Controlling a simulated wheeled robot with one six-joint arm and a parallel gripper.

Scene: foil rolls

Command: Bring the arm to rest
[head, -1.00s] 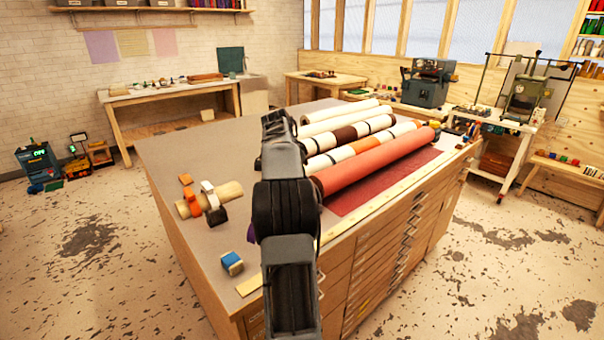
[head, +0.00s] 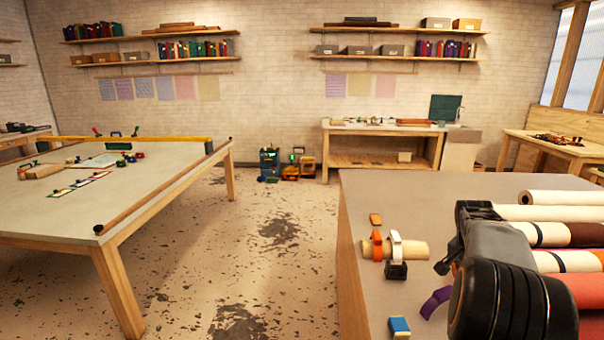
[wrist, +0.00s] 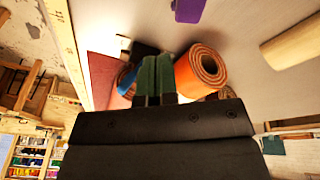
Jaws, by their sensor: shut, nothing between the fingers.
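My gripper (wrist: 156,62) shows in the wrist view as two green fingers side by side, shut and empty. A rolled orange-red sheet (wrist: 203,68) shows its spiral end just right of the fingers; I cannot tell whether they touch. In the head view my dark arm stands at the lower right, over the cabinet top (head: 390,190), and the fingers cannot be made out there. Several rolls lie behind the arm, among them a white roll (head: 560,197) and a red roll (head: 588,290) cut off by the picture edge.
A wooden dowel (head: 415,250) with an orange band (head: 377,246) and a white band (head: 396,243) lies on the cabinet. A purple band (head: 436,302) and blue block (head: 399,327) lie nearer the arm. A long table (head: 150,190) stands left; the floor between is clear.

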